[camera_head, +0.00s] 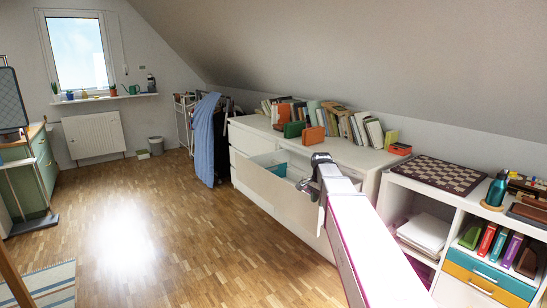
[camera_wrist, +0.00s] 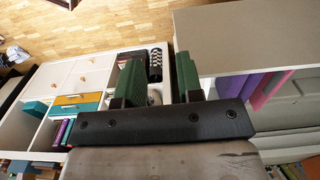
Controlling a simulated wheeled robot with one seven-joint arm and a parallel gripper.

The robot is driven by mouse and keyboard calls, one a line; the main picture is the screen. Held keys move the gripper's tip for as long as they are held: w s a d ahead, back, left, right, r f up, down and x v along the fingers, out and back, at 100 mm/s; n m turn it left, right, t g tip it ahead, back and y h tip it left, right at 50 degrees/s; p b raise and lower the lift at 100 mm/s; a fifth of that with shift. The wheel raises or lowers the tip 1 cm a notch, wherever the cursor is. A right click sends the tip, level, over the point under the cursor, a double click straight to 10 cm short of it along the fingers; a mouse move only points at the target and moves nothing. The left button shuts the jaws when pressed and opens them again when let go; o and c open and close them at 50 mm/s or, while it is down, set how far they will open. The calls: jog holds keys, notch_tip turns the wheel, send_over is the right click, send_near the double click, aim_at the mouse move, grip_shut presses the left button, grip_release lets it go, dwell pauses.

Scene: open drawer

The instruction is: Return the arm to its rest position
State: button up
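My arm (camera_head: 368,246) reaches from the lower right of the head view toward the white dresser (camera_head: 345,150). My gripper (camera_head: 314,176) is at its far end, in front of the open top drawer (camera_head: 270,188) in the picture. I cannot tell from the head view whether it touches the drawer. The drawer is pulled out and a teal item (camera_head: 279,169) lies inside.
A white shelf unit (camera_head: 455,205) with a chessboard (camera_head: 439,174) and a bottle (camera_head: 497,188) stands right of the dresser; it also shows in the wrist view (camera_wrist: 42,85). Books (camera_head: 340,122) line the dresser top under a sloped ceiling. The wooden floor (camera_head: 150,225) at left is mostly clear.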

jog(key=s+f+n, duration=1)
jog(key=s+f, duration=0.8)
jog(key=s, duration=0.2)
jog(key=shift+s+n, duration=0.25)
jog(key=shift+n, duration=0.05)
